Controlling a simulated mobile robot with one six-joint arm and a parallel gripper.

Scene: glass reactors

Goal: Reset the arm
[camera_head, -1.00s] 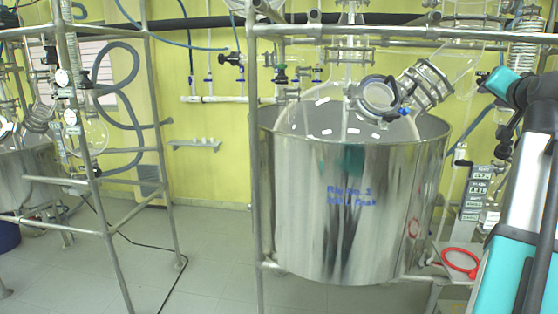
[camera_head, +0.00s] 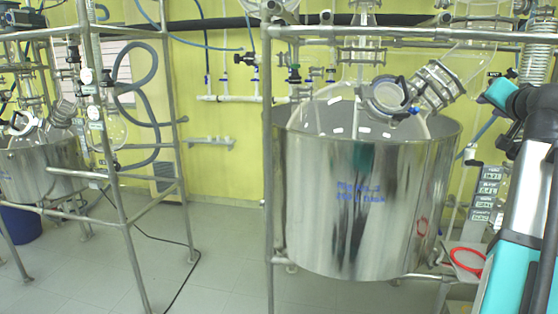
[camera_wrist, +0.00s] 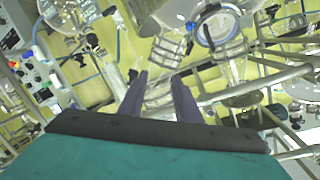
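My arm (camera_head: 530,190), white and teal with a dark joint, stands upright at the right edge of the head view. My gripper is out of the head view. In the wrist view my gripper (camera_wrist: 158,85) shows two dark fingers spread apart with nothing between them. Beyond the fingertips are glassware and a ribbed metal-clamped neck (camera_wrist: 168,50), tilted in the picture. I cannot tell how far they are from the fingers.
A large steel tank (camera_head: 365,205) with a glass reactor stands inside a pipe frame (camera_head: 268,150). A second reactor (camera_head: 45,165) stands in a frame at left. A red ring (camera_head: 467,262) is beside my arm. A cable crosses the open tiled floor (camera_head: 215,270).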

